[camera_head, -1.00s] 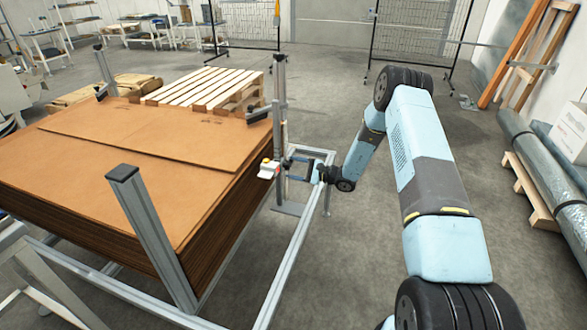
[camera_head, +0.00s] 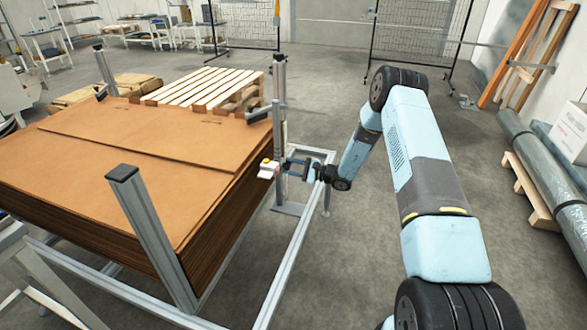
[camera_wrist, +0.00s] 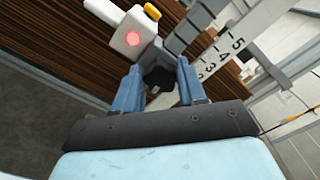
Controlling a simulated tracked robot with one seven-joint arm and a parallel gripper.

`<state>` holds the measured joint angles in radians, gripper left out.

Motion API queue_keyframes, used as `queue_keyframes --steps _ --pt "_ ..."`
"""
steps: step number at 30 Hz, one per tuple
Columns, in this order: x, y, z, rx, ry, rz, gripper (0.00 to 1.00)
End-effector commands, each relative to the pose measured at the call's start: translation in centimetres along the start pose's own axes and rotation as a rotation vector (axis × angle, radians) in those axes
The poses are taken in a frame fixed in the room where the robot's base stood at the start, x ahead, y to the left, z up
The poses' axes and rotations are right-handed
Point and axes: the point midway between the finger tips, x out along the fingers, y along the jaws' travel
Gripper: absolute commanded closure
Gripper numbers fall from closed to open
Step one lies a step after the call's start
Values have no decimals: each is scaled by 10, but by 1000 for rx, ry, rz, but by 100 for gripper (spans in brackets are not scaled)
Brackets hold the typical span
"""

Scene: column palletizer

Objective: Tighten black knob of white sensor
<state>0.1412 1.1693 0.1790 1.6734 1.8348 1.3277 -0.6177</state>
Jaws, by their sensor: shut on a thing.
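The white sensor (camera_wrist: 128,38) shows in the wrist view at upper left, with a glowing red light and a yellow cap. In the head view the white sensor (camera_head: 268,168) sits beside the upright metal post, next to the cardboard stack. My gripper (camera_wrist: 158,80) has its two blue fingers on either side of the black knob (camera_wrist: 158,79) and is shut on it. The knob is partly hidden between the fingers. In the head view my gripper (camera_head: 287,168) reaches the post from the right.
The post carries a numbered scale (camera_wrist: 222,52). A tall stack of brown cardboard sheets (camera_head: 140,145) lies left of the post, inside a metal frame (camera_head: 272,290). A wooden pallet (camera_head: 205,88) is behind. The floor right of the frame is open.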

Motion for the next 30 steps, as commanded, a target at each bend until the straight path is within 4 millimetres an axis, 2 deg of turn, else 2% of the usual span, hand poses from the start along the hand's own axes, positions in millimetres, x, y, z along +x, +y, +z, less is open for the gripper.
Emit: queue_keyframes --steps 2,3,9,30 --pt "0 3 0 4 0 4 88" --pt "-9 1 -3 4 2 4 90" --pt "-1 4 -1 7 2 6 90" --pt "2 6 1 48 -1 9 90"
